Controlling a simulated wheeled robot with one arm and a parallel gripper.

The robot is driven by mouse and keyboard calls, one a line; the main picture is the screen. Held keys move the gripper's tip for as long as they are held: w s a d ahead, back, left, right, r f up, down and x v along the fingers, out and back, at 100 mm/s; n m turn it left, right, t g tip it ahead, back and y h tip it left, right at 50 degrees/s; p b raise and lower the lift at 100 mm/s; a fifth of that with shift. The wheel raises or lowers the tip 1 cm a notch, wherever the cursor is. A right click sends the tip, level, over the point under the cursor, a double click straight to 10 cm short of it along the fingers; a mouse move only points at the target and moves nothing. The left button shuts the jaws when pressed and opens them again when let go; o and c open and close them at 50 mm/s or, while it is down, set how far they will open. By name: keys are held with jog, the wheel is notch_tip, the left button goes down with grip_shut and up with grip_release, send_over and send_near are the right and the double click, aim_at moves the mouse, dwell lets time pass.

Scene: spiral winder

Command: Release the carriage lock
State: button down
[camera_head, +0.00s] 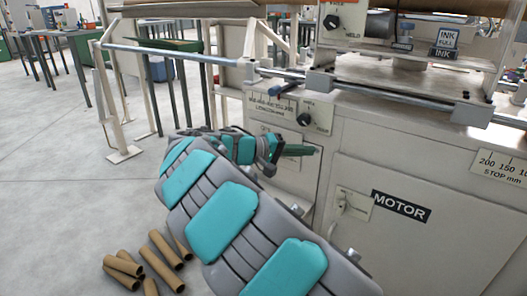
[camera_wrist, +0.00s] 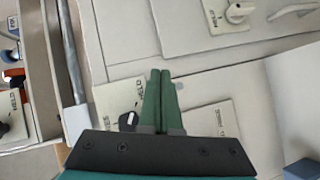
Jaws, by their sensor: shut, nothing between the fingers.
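My gripper (camera_head: 312,150) has green fingers pressed together, pointing right in front of the machine's front panel; they also show in the wrist view (camera_wrist: 160,75). A dark knob (camera_head: 305,119) on a labelled plate is just above the fingers. In the wrist view this knob (camera_wrist: 128,121) is just left of the fingers, apart from them, beside the word HELD. A second dark knob (camera_head: 331,22), also marked HELD, is on the upper carriage part (camera_head: 345,50). I cannot tell from the lettering which knob is the carriage lock.
A steel rail (camera_head: 390,95) runs across the machine above the panel. A light lever switch (camera_head: 342,205) sits beside the MOTOR label (camera_head: 401,206), below my gripper. Brown cardboard tubes (camera_head: 165,248) lie on the floor at lower left. The floor at left is open.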

jog(key=w+a+f+n+t, duration=0.1)
jog(key=w+a+f+t, duration=0.2)
jog(key=a, duration=0.6)
jog(key=w+a+f+n+t+y, duration=0.1)
jog(key=w+a+f+n+t, duration=0.1)
jog(key=a, duration=0.7)
jog(key=shift+w+a+f+t, duration=0.3)
jog(key=shift+w+f+t, duration=0.1)
jog(key=shift+f+t, duration=0.1)
jog(key=shift+d, duration=0.1)
jog(key=x, duration=1)
jog(key=shift+f, duration=0.1)
